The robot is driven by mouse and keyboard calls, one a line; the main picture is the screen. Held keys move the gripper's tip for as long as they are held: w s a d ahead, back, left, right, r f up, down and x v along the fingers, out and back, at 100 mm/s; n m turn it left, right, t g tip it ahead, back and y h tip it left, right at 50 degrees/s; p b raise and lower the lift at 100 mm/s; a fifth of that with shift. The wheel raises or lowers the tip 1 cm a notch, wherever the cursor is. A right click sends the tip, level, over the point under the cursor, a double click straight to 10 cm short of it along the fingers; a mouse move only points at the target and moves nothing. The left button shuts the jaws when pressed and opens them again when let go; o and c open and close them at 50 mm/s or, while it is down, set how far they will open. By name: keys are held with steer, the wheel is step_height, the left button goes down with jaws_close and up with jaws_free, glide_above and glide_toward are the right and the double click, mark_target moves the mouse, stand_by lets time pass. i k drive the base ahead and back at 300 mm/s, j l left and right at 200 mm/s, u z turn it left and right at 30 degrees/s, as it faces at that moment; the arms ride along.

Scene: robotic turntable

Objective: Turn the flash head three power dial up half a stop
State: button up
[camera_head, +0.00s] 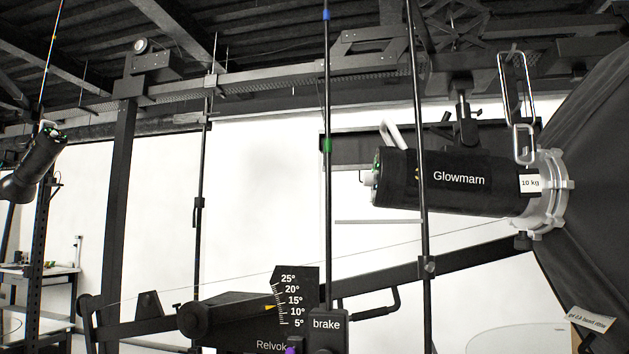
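A black cylindrical flash head marked "Glowmarn" (459,180) hangs at the right in the head view, with a large dark softbox (595,190) on its right end. Its rear panel (375,180) faces left and shows edge-on with a small green glow; I cannot make out a power dial there. Another dark flash head (38,158) hangs tilted at the left edge, with green specks at its top end. No number three is readable on either head. My gripper is not in view.
Thin vertical poles (327,200) and (419,150) stand in front; the right one crosses the Glowmarn head. A black boom (440,273) slopes below it, beside an angle scale (296,295) and a "brake" block (326,328). A bench (40,271) stands far left.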

mark_target(368, 180)
steer(key=j+z, duration=0.55)
steer(key=j, duration=0.3)
steer(key=i+j+z, duration=0.35)
steer(key=j+z, duration=0.15)
steer(key=j, duration=0.15)
steer(key=j+u, duration=0.1)
steer(key=u, duration=0.35)
steer(key=i+u, duration=0.1)
steer(key=u, duration=0.3)
steer(key=k, duration=0.35)
steer(key=i, duration=0.25)
